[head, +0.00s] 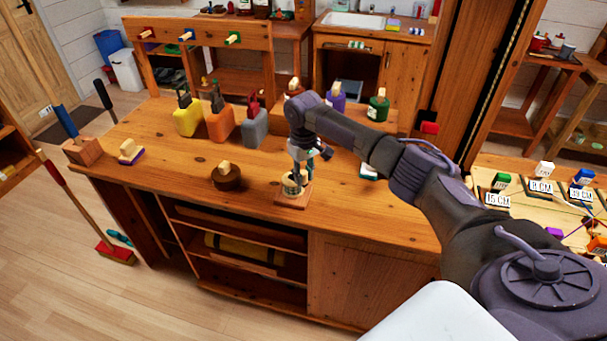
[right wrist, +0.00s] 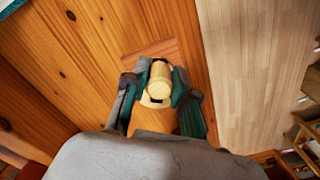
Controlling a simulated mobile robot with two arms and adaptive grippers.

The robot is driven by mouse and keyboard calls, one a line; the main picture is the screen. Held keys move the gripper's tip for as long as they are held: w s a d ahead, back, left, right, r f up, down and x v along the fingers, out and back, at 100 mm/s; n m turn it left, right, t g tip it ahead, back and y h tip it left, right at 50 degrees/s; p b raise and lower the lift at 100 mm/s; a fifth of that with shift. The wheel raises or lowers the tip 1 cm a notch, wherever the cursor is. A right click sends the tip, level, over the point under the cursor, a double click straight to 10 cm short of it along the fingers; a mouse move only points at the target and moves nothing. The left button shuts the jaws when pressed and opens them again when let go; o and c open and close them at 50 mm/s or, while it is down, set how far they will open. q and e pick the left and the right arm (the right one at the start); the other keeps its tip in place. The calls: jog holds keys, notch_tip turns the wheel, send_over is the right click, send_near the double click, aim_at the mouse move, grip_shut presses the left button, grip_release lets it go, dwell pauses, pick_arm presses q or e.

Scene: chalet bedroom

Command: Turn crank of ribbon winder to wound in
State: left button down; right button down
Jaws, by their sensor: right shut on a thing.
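The ribbon winder (head: 292,190) stands on the wooden counter near its front edge, with a pale spool on a reddish wooden base. My right gripper (head: 301,172) reaches down onto it from above. In the right wrist view, the gripper (right wrist: 158,88) is shut on the pale wooden crank knob (right wrist: 159,75), with one finger on each side. The winder's base (right wrist: 152,48) shows behind the knob. The gripper and arm partly hide the winder, so the ribbon and the crank's angle cannot be made out. My left gripper is not in view.
A brown round pot (head: 226,178) with a pale knob stands left of the winder.

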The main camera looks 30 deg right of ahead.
jog(key=shift+a+r+m+p, duration=0.2)
jog(key=shift+m+p, duration=0.1)
jog(key=shift+p, duration=0.5)
jog(key=shift+w+a+f+m+p, duration=0.2)
jog(key=shift+a+m+p, duration=0.45)
jog(key=shift+m+p, duration=1.25)
jog(key=shift+w+a+r+m+p, duration=0.25)
jog(key=shift+a+m+p, duration=0.4)
jog(key=shift+m+p, duration=1.2)
jog(key=shift+w+a+f+m+p, duration=0.25)
jog(key=shift+a+m+p, duration=0.4)
jog(key=shift+m+p, duration=1.25)
jog(key=shift+m+b, duration=0.45)
jog(key=shift+w+r, duration=0.1)
jog(key=c, duration=0.9)
grip_release()
